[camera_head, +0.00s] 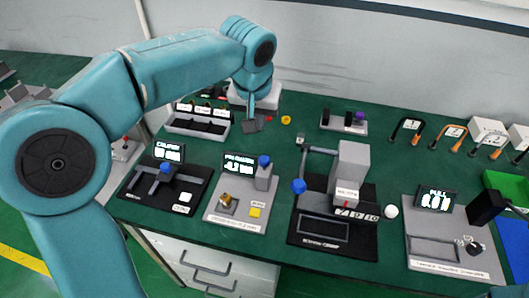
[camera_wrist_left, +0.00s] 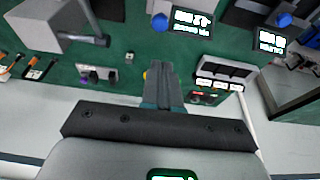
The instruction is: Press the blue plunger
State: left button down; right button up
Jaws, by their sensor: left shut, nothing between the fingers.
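Several blue knobs show. One blue knob (camera_head: 264,161) tops a grey post on the middle-left station, beside a small display; I take it as the plunger, though no label confirms it. It also shows in the left wrist view (camera_wrist_left: 160,22). Another blue knob (camera_head: 167,167) is on the black caliper station, and a blue ball (camera_head: 298,186) is on the larger black machine. My left gripper (camera_head: 256,122) is shut and empty, behind the plunger and apart from it. Its closed fingers also show in the left wrist view (camera_wrist_left: 164,82). My right gripper is out of view.
The grey station base (camera_head: 240,212) also carries a brass knob and a yellow button. A white rack (camera_head: 198,126) stands left of my gripper, and a tall grey block (camera_head: 350,165) stands to the right. Hooked handles and a green tray (camera_head: 492,180) are far right.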

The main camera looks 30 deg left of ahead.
pick_arm(q)
jog(key=p, duration=0.1)
send_near(265, 158)
jog(key=x, duration=0.5)
jog(key=shift+w+a+f, duration=0.1)
jog(key=shift+w+f, duration=0.05)
jog(key=shift+f, duration=0.55)
